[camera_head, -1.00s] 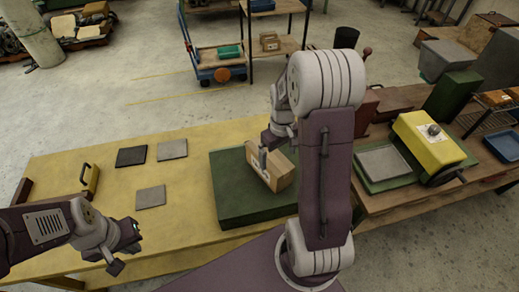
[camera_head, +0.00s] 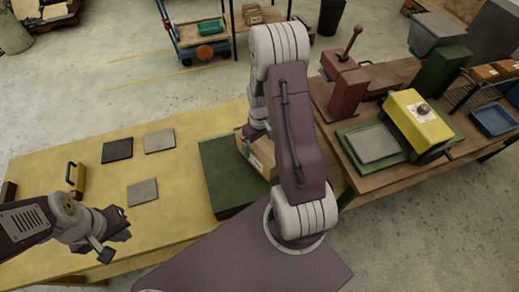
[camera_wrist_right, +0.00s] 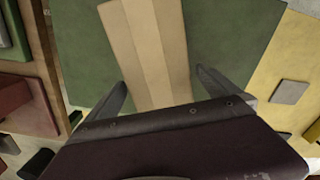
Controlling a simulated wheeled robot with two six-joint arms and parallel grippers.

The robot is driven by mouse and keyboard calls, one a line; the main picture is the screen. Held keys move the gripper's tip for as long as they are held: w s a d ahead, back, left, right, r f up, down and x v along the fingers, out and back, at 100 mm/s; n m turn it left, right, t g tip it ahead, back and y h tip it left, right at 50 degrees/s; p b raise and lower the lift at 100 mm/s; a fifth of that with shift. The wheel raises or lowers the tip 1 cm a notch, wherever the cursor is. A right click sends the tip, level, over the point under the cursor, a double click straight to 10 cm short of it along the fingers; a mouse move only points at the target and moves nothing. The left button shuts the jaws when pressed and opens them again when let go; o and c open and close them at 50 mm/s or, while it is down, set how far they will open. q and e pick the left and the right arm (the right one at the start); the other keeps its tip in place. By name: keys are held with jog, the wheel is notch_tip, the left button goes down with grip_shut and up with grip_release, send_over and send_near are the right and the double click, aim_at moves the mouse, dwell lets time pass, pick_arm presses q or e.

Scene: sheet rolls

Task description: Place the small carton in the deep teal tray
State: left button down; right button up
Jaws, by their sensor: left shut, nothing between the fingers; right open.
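A small tan carton (camera_head: 262,158) sits on a dark green block (camera_head: 222,192) on the yellow table. My right arm hides part of it. My right gripper (camera_head: 254,138) is at the carton. In the right wrist view, the open fingers of the right gripper (camera_wrist_right: 162,88) stand on either side of the carton (camera_wrist_right: 150,40); I cannot tell whether they touch it. My left gripper (camera_head: 118,228) is shut and empty above the table's near left part. A blue-teal tray (camera_head: 494,122) lies on the right bench, and a green-teal one (camera_head: 212,27) on a trolley behind.
Several flat grey and dark plates (camera_head: 142,193) and a yellow handle (camera_head: 75,178) lie on the yellow table (camera_head: 60,152). On the right bench are a yellow machine (camera_head: 417,118), a grey flat plate (camera_head: 374,143) and a red lever press (camera_head: 346,85).

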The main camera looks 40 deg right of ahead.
jog(key=shift+s+a+f, duration=0.1)
jog(key=shift+s+f, duration=0.1)
jog(key=shift+f, duration=0.25)
jog(key=shift+s+f, duration=0.1)
jog(key=shift+s, duration=0.15)
jog(key=shift+d, duration=0.2)
jog(key=shift+c, duration=0.3)
jog(key=shift+w, duration=0.25)
jog(key=c, duration=2)
pick_arm(q)
jog(key=shift+s+d+r, duration=0.15)
jog(key=shift+s+r, duration=0.1)
jog(key=shift+s, duration=0.05)
pick_arm(e)
jog(key=shift+c, duration=0.3)
